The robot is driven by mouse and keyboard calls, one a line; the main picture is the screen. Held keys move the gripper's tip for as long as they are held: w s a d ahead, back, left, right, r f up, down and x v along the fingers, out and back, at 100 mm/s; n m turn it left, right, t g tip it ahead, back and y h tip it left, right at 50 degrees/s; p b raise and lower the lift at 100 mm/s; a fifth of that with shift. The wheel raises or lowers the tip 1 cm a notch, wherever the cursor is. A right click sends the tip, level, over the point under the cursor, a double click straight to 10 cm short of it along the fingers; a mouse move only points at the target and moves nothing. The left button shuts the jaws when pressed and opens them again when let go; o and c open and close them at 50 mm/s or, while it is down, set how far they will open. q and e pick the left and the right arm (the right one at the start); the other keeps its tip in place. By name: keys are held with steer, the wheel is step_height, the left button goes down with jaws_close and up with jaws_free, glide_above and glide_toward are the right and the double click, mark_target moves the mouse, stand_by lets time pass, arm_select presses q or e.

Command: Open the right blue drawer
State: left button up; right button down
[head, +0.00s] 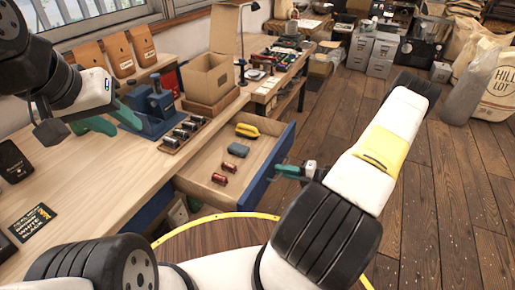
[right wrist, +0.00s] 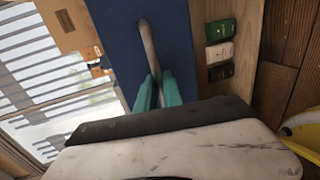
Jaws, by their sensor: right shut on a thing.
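The blue drawer (head: 268,165) stands pulled out from the wooden counter, its inside visible from above. In it lie a yellow object (head: 247,130), a blue-grey object (head: 238,149) and two small red objects (head: 224,173). My right gripper (head: 288,170) is at the outer side of the blue drawer front. In the right wrist view, its teal fingers (right wrist: 157,90) are shut on the metal bar handle (right wrist: 147,45) of the blue front (right wrist: 122,50). My left gripper (head: 109,120) is open and empty over the counter, its teal fingers apart.
The wooden counter (head: 80,175) holds a blue device (head: 150,105), a tray of small dark cans (head: 183,133), brown bags (head: 118,54) and a cardboard box (head: 208,77). Wooden floor (head: 455,170) lies clear at right.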

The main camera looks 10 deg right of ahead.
steer(key=shift+f+v, duration=0.2)
steer(key=shift+v, duration=0.7)
steer(key=shift+f+v, duration=0.2)
steer(key=shift+v, duration=0.75)
steer(key=shift+s, duration=0.1)
steer(key=c, duration=1.8)
jaws_free()
steer(key=v, duration=0.7)
steer(key=shift+s+d, duration=0.25)
steer(key=shift+d, duration=0.1)
steer(key=shift+r, duration=0.1)
